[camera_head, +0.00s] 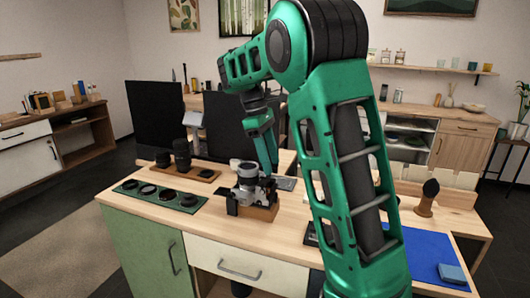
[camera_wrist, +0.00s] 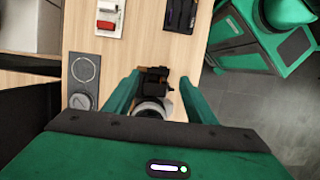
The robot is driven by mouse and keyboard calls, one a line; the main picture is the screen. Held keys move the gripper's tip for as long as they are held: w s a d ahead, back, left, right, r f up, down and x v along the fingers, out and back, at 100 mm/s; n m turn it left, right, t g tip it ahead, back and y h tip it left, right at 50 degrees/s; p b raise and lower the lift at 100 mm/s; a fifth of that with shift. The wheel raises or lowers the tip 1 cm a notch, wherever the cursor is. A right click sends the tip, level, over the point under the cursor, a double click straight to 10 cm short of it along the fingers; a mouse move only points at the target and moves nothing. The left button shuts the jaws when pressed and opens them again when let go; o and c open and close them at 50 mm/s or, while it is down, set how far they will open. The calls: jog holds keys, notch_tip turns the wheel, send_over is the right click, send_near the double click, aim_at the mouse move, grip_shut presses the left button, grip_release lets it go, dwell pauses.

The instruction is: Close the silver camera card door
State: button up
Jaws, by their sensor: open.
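The silver camera (camera_head: 247,175), with black parts, stands on a small wooden block (camera_head: 262,213) on the workbench. In the wrist view the camera's pale round part (camera_wrist: 150,108) and its dark body (camera_wrist: 155,78) lie between my fingers. The card door cannot be made out clearly in either view. My gripper (camera_head: 272,168) points down at the camera's right side in the head view. In the wrist view my gripper (camera_wrist: 160,77) is open, one green finger on each side of the camera. I cannot tell whether either finger touches it.
A green tray (camera_head: 135,195) with several round parts lies left of the camera. Dark lenses (camera_head: 182,152) stand on a wooden board behind. A blue mat (camera_head: 425,248) and a brush (camera_head: 429,190) are at right. A grey plate (camera_wrist: 82,90) lies beside my left-hand finger.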

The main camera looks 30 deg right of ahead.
jog(key=shift+v, duration=1.7)
